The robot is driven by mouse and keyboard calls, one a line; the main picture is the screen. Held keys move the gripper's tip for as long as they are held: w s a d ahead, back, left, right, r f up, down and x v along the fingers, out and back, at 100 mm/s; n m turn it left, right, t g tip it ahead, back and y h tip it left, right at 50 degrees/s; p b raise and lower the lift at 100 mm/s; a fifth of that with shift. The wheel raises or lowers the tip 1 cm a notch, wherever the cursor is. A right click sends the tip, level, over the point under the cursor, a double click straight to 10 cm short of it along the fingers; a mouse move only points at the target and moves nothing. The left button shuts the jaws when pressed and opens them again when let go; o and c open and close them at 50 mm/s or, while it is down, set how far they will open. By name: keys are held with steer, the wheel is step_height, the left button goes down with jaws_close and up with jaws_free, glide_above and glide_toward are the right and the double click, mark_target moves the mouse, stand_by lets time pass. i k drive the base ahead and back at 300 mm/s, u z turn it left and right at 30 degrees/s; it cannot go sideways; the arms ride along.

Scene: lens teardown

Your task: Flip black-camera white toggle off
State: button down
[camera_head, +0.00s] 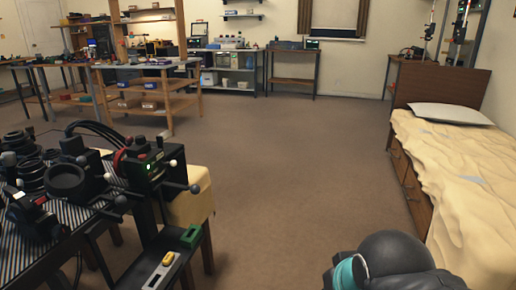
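A cluster of black camera-like bodies and lenses (65,182) stands on a striped-top table at the left. A boxy black device (150,172) with a small green light is at the table's right end. Small white knobs show on and near it, one at its upper right (173,162) and one at its left (108,177). I cannot tell which is the toggle or how it is set. My gripper is not in view. Only a dark rounded part of my arm with a teal band shows at the bottom right, well apart from the table.
The striped table (22,242) has a low black shelf with a yellow button (168,258) and a green block (191,236). A bed (455,180) stands at the right. Open brown floor (280,170) lies between. Wooden shelves and benches (160,85) line the back.

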mark_target(173, 163)
steer(key=z, duration=0.85)
steer(key=i, duration=2.25)
steer(key=u, duration=2.7)
